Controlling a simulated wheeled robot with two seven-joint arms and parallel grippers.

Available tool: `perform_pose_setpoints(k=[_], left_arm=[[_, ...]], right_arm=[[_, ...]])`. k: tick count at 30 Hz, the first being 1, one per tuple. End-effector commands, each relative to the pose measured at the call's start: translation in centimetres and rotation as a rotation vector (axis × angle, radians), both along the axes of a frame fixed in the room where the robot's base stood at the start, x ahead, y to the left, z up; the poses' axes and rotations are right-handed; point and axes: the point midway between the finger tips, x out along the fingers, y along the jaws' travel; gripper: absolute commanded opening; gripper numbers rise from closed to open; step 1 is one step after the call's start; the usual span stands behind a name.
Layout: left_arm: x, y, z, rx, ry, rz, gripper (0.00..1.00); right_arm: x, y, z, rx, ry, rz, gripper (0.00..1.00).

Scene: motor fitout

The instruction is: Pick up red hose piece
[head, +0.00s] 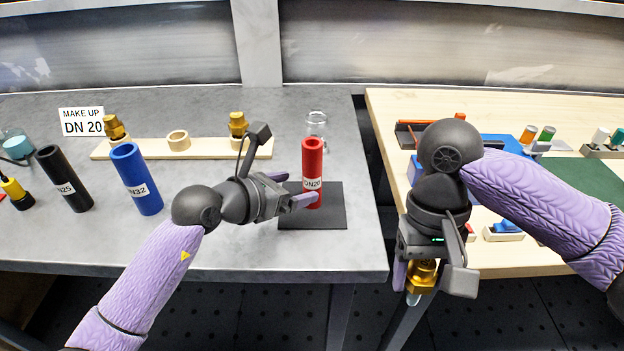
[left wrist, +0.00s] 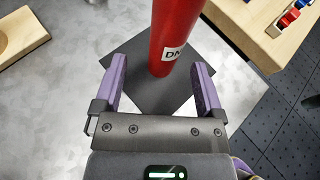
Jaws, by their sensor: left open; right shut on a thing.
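The red hose piece (head: 312,165), labelled DN20, stands upright on a dark square mat (head: 324,220) on the grey table. It also shows in the left wrist view (left wrist: 174,35).
A black hose (head: 65,180) and a blue hose (head: 136,180) stand to the left. A wooden rack (head: 205,148) with brass fittings lies behind, beside a "MAKE UP DN 20" sign (head: 83,121). A glass jar (head: 317,122) stands behind the red hose. The wooden table (head: 480,105) at right is crowded.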

Motion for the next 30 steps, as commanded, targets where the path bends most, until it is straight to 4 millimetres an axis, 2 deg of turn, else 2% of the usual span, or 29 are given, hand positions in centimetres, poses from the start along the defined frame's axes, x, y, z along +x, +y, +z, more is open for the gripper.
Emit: perform_pose_setpoints(k=[1, 5, 14, 26, 30], left_arm=[[0.5, -0.9, -0.9, -0.003, 0.002, -0.003, 0.89], [1.9, -2.7, -1.9, -0.003, 0.003, -0.001, 0.89], [2.5, -3.2, -1.7, -0.002, 0.001, 0.000, 0.87], [2.5, -3.2, -1.7, -0.003, 0.002, 0.000, 0.03], [2.5, -3.2, -1.7, -0.004, 0.001, 0.000, 0.00]], right_arm=[[0.0, 0.0, -1.1, 0.000, 0.005, 0.000, 0.15], [0.1, 0.0, -2.5, 0.000, 0.013, 0.000, 0.15], [0.1, 0.0, -2.5, 0.000, 0.013, 0.000, 0.15], [0.1, 0.0, -2.5, 0.000, 0.013, 0.000, 0.15], [0.1, 0.0, -2.5, 0.000, 0.013, 0.000, 0.15]])
